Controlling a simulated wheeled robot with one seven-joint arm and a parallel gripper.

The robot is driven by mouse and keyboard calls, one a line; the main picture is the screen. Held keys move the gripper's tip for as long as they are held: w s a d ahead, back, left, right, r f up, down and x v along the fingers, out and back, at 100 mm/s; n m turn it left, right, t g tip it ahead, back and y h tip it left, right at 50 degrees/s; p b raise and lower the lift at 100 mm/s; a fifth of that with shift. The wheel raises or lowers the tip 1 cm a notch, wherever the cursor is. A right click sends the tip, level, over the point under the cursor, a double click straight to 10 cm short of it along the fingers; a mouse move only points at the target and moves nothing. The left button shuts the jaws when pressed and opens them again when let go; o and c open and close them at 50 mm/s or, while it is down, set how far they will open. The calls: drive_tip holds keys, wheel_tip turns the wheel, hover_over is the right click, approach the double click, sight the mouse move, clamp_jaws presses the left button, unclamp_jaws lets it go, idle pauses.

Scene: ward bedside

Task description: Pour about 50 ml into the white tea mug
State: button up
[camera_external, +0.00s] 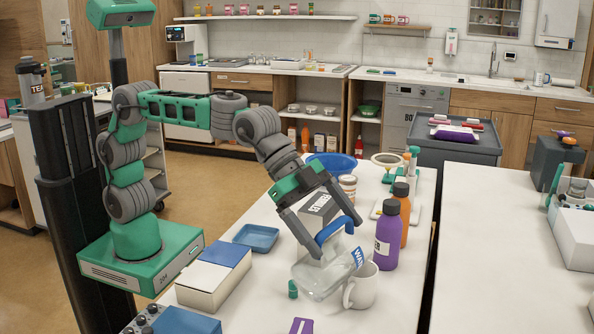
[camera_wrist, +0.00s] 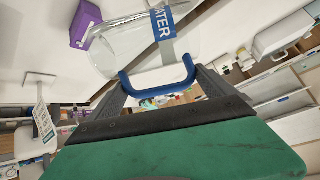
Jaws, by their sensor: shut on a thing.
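My gripper (camera_external: 336,236) is shut on the blue handle of a clear water jug (camera_external: 322,274) with a blue "WATER" label. The jug is tilted well over, beside and partly in front of the white tea mug (camera_external: 364,290). The mug stands upright on the white table. I cannot tell the liquid level in either, and no stream is visible. In the wrist view the jug (camera_wrist: 125,45) is ahead of my gripper (camera_wrist: 160,82), with the handle between the fingers; I cannot make out the mug there.
A purple bottle (camera_external: 386,240) and an orange bottle (camera_external: 403,214) stand just behind the mug. A small green-capped item (camera_external: 293,289) is left of the jug. The adjacent white table (camera_external: 500,250) has bare space.

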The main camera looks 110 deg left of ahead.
sight(319, 239)
drive_tip(key=shift+w+a+r+p, duration=0.15)
drive_tip(key=shift+a+r+p, duration=0.15)
drive_tip(key=shift+p, duration=0.1)
drive_tip(key=shift+w+a+r+n+g+h+p, duration=0.3)
drive_tip(key=shift+a+n+h+p, duration=0.15)
drive_tip(key=shift+p, duration=0.55)
idle(1.4)
drive_tip(key=shift+f, duration=0.1)
drive_tip(key=shift+m+t+y, duration=0.6)
drive_tip(key=shift+m+y, duration=0.15)
drive_tip(key=shift+y, duration=0.2)
drive_tip(key=d+f+b, duration=0.1)
drive_tip(key=b, duration=0.1)
drive_tip(key=s+d+b, duration=0.1)
drive_tip(key=d, duration=0.1)
drive_tip(key=s+d+f+b, duration=0.1)
drive_tip(key=b, duration=0.1)
drive_tip(key=shift+s+d+f+b, duration=0.15)
drive_tip(key=shift+d+f+b, duration=0.05)
drive_tip(key=shift+f+b, duration=0.15)
drive_tip(key=shift+s+d+r, duration=0.1)
drive_tip(key=shift+d+r, duration=0.05)
drive_tip(key=shift+d, duration=0.1)
drive_tip(key=shift+a+r+y+p, duration=0.1)
drive_tip(key=shift+y+p, duration=0.2)
drive_tip(key=shift+s+d+m+t+y, duration=0.15)
drive_tip(key=shift+d+m+t+y, duration=0.15)
drive_tip(key=shift+m+t, duration=0.1)
drive_tip(key=shift+d, duration=0.1)
